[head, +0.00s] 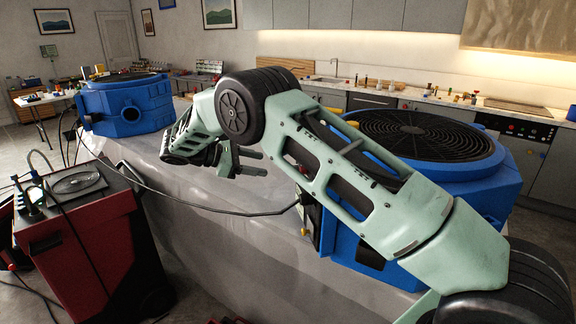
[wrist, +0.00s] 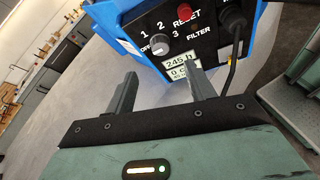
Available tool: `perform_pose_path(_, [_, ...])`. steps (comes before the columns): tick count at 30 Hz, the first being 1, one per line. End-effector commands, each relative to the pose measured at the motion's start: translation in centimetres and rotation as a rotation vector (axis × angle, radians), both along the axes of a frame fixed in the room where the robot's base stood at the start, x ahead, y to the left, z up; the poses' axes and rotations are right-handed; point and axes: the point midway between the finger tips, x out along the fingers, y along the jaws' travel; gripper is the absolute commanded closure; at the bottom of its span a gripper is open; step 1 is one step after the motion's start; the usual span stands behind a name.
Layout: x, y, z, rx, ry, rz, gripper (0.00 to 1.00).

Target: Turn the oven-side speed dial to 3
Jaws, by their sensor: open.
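The speed dial (wrist: 159,43) is a small grey round knob on the black control panel (wrist: 205,45) of a blue machine in the wrist view. The marks OFF, 1, 2 and 3 are printed around it; which one it points to I cannot tell. In the head view the oven-side blue machine (head: 490,185) stands at the right, with its panel mostly hidden behind my arm. My gripper (wrist: 161,72) is open and empty, its fingers apart and pointing at the panel, short of the dial. My gripper also shows in the head view (head: 262,163), left of the machine.
A red RESET button (wrist: 184,12) and a black plug (wrist: 232,20) with a cable sit beside the dial. A second blue machine (head: 125,105) stands at the far left. A red cart (head: 75,235) is at the front left. The grey surface (head: 190,215) below my gripper carries a cable.

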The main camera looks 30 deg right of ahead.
Motion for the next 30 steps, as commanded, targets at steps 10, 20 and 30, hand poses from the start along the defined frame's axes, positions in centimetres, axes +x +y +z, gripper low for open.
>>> perform_pose_path(10, [-1.7, -6.5, -2.3, 0.001, 0.004, -0.003, 0.46])
perform_pose_path(20, [-2.4, -9.3, -3.8, 0.003, 0.001, 0.0, 0.46])
perform_pose_path(30, [-2.4, -9.5, -3.9, 0.002, -0.001, 0.001, 0.57])
